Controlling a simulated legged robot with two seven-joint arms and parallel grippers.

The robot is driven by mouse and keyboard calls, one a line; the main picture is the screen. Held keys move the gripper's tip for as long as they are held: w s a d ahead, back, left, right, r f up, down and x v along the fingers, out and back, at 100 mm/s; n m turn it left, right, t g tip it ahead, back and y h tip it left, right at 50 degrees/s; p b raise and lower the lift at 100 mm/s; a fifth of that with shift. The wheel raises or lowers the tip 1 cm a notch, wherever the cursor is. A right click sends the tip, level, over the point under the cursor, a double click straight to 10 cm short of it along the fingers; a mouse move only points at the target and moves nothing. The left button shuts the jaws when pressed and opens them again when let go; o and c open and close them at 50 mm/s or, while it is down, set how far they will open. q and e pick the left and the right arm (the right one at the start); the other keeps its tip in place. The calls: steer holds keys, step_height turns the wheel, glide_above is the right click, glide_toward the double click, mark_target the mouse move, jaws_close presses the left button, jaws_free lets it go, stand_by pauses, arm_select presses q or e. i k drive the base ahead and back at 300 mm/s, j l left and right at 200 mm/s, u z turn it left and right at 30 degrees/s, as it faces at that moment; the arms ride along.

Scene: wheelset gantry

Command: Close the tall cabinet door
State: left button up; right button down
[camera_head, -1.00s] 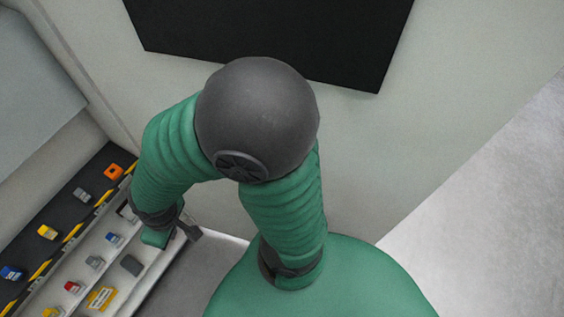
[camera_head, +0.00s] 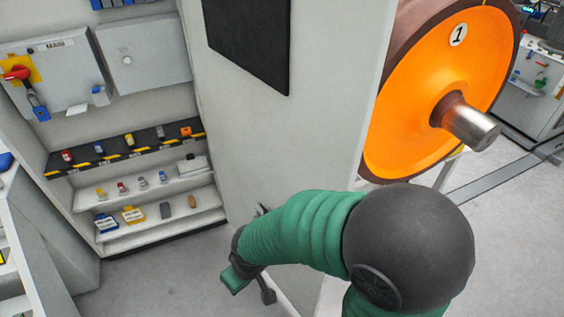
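The tall cabinet stands open at the left, its back wall (camera_head: 75,75) and shelves (camera_head: 150,188) exposed. Its tall light grey door (camera_head: 315,130) with a black panel (camera_head: 252,35) stands swung out to the right of the opening. My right arm comes in from the bottom right, bends at a dark round elbow and reaches left across the lower door. My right gripper (camera_head: 252,288) is low in front of the door's lower part. Its fingers are small and partly hidden, so contact and opening are unclear. My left gripper is not in view.
An orange wheel (camera_head: 425,85) marked 1, with a metal axle end (camera_head: 468,123), stands behind the door's free edge. Grey floor (camera_head: 170,275) is clear before the cabinet. Coloured padlocks and tags sit on the shelves. Another white unit (camera_head: 40,240) stands at the left edge.

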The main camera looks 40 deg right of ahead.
mark_target(288, 89)
steer(key=k+l, duration=0.2)
steer(key=l, duration=0.2)
steer(key=k+l+u, duration=0.1)
steer(key=l, duration=0.35)
steer(key=k+l, duration=0.3)
steer(key=k+l+u, duration=0.1)
steer(key=k+l, duration=0.15)
steer(key=l, duration=0.25)
steer(key=i+l, duration=0.1)
steer(key=l, duration=0.4)
steer(key=i+l, duration=0.1)
steer(key=l, duration=0.9)
steer(key=i+u, duration=0.05)
steer(key=i, duration=0.05)
